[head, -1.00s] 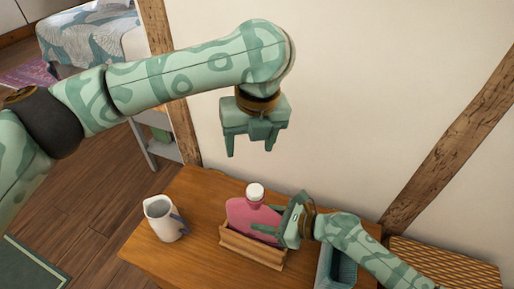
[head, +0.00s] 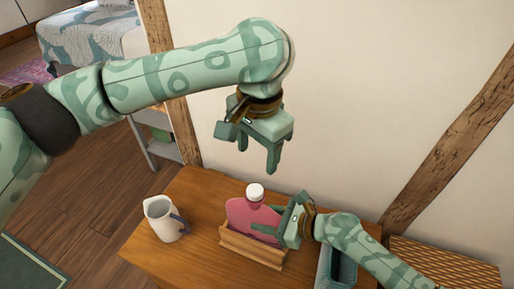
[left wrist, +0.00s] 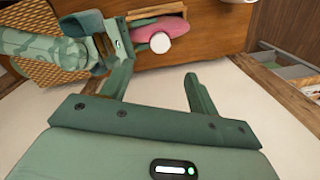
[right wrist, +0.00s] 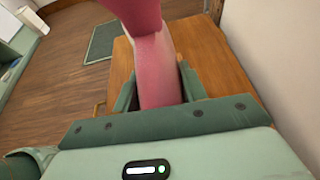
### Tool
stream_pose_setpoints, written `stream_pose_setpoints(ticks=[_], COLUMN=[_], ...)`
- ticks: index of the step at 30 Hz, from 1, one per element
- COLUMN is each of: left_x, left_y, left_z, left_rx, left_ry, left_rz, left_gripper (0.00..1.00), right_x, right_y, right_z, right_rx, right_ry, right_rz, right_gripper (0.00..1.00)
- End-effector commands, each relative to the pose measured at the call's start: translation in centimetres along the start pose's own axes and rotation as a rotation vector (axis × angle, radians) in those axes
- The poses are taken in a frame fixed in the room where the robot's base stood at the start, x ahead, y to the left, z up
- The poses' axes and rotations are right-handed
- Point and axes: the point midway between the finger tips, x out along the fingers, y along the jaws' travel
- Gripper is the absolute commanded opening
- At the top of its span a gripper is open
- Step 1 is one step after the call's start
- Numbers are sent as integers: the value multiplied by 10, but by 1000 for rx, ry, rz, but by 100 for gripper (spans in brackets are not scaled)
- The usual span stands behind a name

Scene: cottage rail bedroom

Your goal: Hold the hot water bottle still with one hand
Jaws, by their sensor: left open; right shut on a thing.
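The pink hot water bottle (head: 250,214) stands upright in a wooden holder (head: 252,249) on the wooden table, with its white cap (head: 255,191) on top. It also shows in the left wrist view (left wrist: 157,32) and fills the middle of the right wrist view (right wrist: 155,65). My right gripper (head: 270,231) is shut on the bottle from its right side. My left gripper (head: 257,170) is open and empty in the air above the bottle, pointing down and apart from it.
A white jug (head: 161,217) with a grey handle stands at the left of the table (head: 196,195). A blue-grey bin (head: 338,270) lies right of the holder, partly behind my right arm. A woven surface (head: 440,262) is at the lower right. The wall rises behind the table.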

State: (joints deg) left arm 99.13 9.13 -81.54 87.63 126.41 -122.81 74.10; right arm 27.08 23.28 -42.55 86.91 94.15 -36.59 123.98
Motion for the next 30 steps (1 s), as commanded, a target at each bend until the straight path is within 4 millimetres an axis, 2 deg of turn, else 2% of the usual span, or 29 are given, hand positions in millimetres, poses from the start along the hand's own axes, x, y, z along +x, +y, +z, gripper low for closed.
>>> stream_pose_setpoints(ticks=[7, 11, 24, 30], left_x=[2, 12, 92, 114], left_y=[0, 0, 1, 0], left_z=[0, 0, 0, 0], left_rx=[3, 4, 3, 4], left_ry=[-1, -2, -2, 0], left_rz=[1, 3, 5, 2], left_gripper=[60, 60, 60, 60], right_x=[0, 0, 0, 0], right_y=[0, 0, 0, 0], right_z=[0, 0, 0, 0], right_rx=[1, 1, 0, 0], right_ry=[0, 0, 0, 0], right_rz=[1, 1, 0, 0], right_gripper=[0, 0, 0, 0])
